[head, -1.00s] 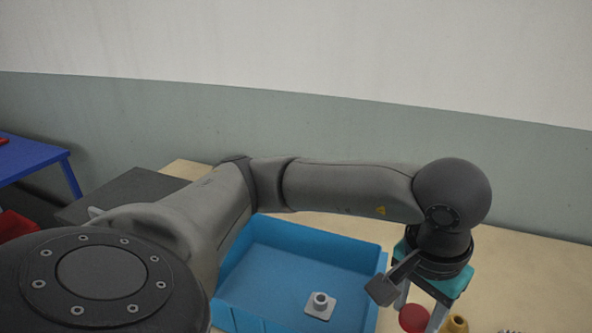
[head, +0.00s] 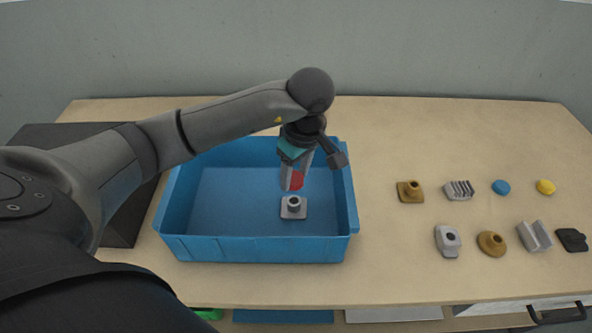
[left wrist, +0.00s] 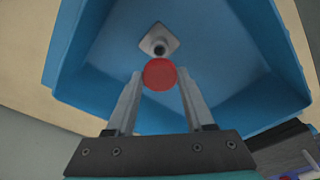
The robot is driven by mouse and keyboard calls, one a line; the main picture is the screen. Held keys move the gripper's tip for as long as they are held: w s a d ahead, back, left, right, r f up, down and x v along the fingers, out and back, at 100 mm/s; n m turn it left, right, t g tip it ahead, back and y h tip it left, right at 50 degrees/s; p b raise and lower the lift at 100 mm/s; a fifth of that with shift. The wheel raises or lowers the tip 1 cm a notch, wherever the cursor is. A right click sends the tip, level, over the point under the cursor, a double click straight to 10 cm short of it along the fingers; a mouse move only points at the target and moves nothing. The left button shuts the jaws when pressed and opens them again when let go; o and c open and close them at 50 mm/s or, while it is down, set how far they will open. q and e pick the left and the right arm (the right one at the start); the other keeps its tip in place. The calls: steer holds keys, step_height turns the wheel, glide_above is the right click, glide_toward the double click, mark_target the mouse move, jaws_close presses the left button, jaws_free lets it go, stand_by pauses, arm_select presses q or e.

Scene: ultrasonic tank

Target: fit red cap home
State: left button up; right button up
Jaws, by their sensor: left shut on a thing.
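The red cap (head: 293,180) is held between the fingers of my left gripper (head: 298,178), above the inside of the blue tank. In the left wrist view the cap (left wrist: 160,74) sits between the two fingertips (left wrist: 160,84). A light grey square base with a round, dark-centred neck (head: 293,207) sits on the tank floor. It also shows in the left wrist view (left wrist: 159,41), just beyond the cap. The cap is apart from the neck in the picture; its exact height above it cannot be told. My right gripper is not in view.
The blue tank (head: 200,247) has raised walls around the base. Right of it on the wooden table (head: 390,280) lie several small parts, among them a blue cap (head: 501,187), a yellow cap (head: 545,187) and a brown base (head: 410,192). The table behind these is clear.

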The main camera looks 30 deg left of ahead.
mark_target(294, 201)
arm_select(q)
steer(key=shift+f+b, duration=2)
steer(key=shift+f, duration=0.95)
steer(key=shift+f+b, duration=0.65)
steer(key=shift+b, duration=0.05)
steer(key=shift+f+b, duration=0.25)
steer(key=shift+b, duration=0.25)
stand_by(2.5)
steer(key=o, duration=1.4)
steer(key=shift+c, duration=0.2)
